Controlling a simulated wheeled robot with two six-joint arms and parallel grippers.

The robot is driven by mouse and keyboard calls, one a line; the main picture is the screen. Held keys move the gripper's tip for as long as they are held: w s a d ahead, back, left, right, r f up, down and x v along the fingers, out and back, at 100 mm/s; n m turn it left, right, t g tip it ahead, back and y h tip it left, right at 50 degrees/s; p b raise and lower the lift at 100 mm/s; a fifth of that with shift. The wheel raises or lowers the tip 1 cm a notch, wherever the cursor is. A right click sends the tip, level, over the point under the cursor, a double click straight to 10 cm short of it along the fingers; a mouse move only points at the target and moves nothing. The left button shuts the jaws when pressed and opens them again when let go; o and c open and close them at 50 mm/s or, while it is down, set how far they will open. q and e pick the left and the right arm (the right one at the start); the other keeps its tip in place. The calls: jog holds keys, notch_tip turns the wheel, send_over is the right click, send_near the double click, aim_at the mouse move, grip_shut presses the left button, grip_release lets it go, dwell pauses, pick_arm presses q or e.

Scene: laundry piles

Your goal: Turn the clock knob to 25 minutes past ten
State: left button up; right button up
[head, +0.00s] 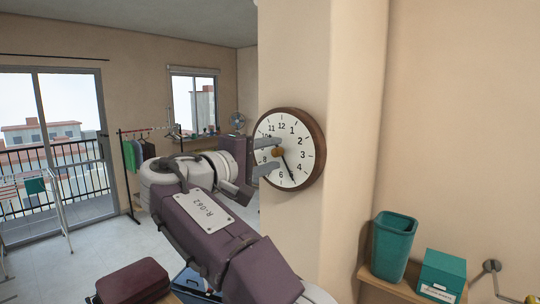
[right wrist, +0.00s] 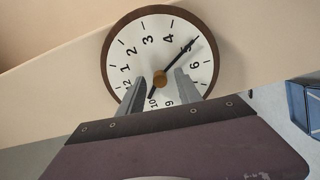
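The round clock (head: 308,158) has a brown wooden rim and a white face, and is mounted on the beige pillar. Its brass knob (head: 277,152) is at the centre. In the right wrist view the clock (right wrist: 125,50) shows rotated, with the long hand pointing at about 5 and the short hand at about 10. My right gripper (head: 279,156) is at the face with one finger on each side of the knob. In the right wrist view a gap shows between each finger and the knob (right wrist: 160,78). My left gripper is not in view.
A teal bin (head: 394,246) and a teal box (head: 441,275) stand on a wooden shelf at the lower right. A maroon case (head: 133,283) is at the lower left. A clothes rack (head: 126,170) stands behind my right arm. The pillar (head: 330,60) is close ahead.

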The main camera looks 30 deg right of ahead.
jog(key=shift+s+a, duration=0.15)
jog(key=shift+a, duration=0.2)
jog(key=v, duration=0.8)
jog(key=shift+a+b, duration=0.15)
jog(key=shift+b, duration=0.2)
